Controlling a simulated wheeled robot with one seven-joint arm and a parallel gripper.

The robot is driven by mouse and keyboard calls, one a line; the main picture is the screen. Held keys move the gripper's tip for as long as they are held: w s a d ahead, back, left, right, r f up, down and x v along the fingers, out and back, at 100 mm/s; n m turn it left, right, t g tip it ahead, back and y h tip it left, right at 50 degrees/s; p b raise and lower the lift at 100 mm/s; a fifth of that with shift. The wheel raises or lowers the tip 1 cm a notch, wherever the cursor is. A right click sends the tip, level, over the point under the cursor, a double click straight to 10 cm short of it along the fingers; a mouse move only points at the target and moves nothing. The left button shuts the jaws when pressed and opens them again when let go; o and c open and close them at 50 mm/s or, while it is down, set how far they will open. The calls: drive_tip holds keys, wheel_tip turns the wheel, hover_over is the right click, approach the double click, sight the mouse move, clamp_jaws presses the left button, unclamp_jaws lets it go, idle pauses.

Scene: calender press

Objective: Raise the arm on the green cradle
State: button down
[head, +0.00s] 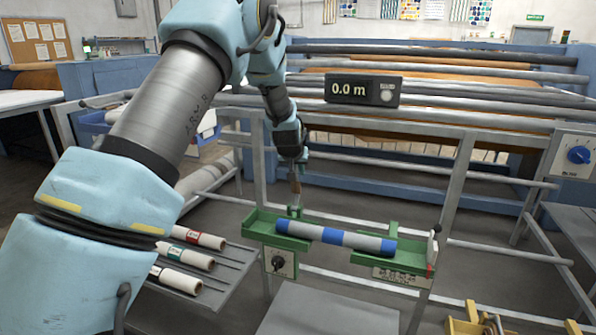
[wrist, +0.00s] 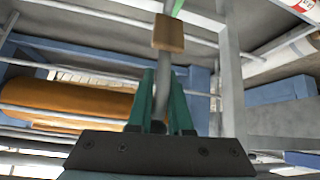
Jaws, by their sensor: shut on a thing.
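The green cradle (head: 285,243) hangs on the grey frame in the middle of the head view. A blue-and-grey striped roll (head: 337,238) lies across it. At its left end a thin arm (head: 295,187) with a brown block stands roughly upright. The wrist view shows this arm as a grey rod (wrist: 162,98) passing through the brown block (wrist: 169,33) towards a green part. My gripper (wrist: 162,80) has its teal fingers shut on the rod. In the head view my gripper (head: 299,158) is above the cradle's left end; its fingers are too small to make out.
A white upright piece (head: 433,248) stands at the cradle's right end. A black knob (head: 278,263) sits below the left end. A display (head: 362,90) reads 0.0 m. Labelled rolls (head: 190,258) lie on a rack at left. Horizontal grey bars run close behind my gripper.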

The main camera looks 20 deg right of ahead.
drive_tip(key=shift+s+a+f, duration=0.15)
drive_tip(key=shift+s+f, duration=0.05)
drive_tip(key=shift+f, duration=0.35)
drive_tip(key=c, duration=1.1)
unclamp_jaws()
drive_tip(key=o, duration=0.4)
drive_tip(key=shift+w+r, duration=0.15)
drive_tip(key=shift+r, duration=0.15)
drive_tip(key=shift+c, duration=0.2)
drive_tip(key=shift+r, duration=0.1)
drive_tip(key=b+v, duration=0.3)
drive_tip(key=v, duration=0.7)
drive_tip(key=shift+r, duration=0.25)
drive_tip(key=shift+a, duration=0.1)
